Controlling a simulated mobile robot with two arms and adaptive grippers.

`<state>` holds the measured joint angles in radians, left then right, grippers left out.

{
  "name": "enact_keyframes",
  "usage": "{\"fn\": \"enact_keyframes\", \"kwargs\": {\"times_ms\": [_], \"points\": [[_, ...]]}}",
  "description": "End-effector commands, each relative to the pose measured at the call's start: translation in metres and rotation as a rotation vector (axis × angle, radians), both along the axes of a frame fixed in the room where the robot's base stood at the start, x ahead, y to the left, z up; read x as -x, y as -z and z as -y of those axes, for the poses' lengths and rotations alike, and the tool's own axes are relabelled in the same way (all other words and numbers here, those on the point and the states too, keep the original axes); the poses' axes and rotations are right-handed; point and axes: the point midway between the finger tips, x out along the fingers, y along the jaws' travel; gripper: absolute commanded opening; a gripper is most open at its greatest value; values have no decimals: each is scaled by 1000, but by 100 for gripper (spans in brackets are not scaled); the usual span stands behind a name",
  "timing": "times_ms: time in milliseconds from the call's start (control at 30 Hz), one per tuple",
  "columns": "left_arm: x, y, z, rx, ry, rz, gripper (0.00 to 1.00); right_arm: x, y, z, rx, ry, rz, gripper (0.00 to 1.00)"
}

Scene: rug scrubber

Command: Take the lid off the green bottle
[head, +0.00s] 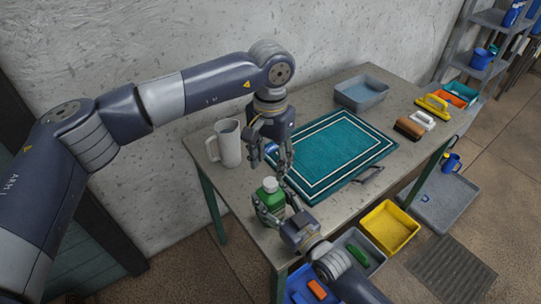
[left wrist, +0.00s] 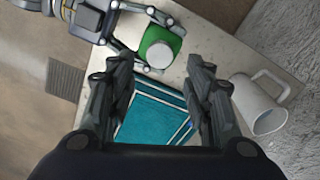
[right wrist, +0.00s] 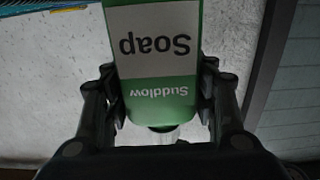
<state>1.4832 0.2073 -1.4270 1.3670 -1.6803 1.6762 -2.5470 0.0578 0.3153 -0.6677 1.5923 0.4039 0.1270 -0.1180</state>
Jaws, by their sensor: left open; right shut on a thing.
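The green bottle (head: 270,201) stands upright at the table's near edge, with its white lid (head: 269,184) on top. My right gripper (head: 272,214) is shut on the bottle's body. In the right wrist view the bottle (right wrist: 152,92) fills the space between the fingers, its "Soap" label upside down. My left gripper (head: 273,157) is open and empty, pointing down above and just behind the bottle. In the left wrist view the lid (left wrist: 160,55) and green bottle (left wrist: 152,37) show beyond the open fingers, apart from them.
A white mug (head: 229,143) stands left of my left gripper. A teal rug (head: 335,150) lies on the table (head: 318,100). A grey basin (head: 361,92) and brushes (head: 408,128) are farther back. Grey and yellow trays (head: 388,227) sit below the front edge.

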Motion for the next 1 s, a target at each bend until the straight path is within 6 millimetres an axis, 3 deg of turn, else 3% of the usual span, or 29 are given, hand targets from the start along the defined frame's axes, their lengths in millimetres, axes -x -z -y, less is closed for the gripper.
{"fn": "enact_keyframes", "kwargs": {"times_ms": [400,800,867,1000], "points": [[1,60,0,1,-3,-2,47,0,0,0,0,0,0,0],[1,69,0,2,-3,-1,47,0,0,0,0,0,0,0],[1,69,0,2,-3,-1,35,0,0,0,1,0,1,0],[1,69,0,2,-3,-1,4,0,0,0,0,0,0,0]]}}
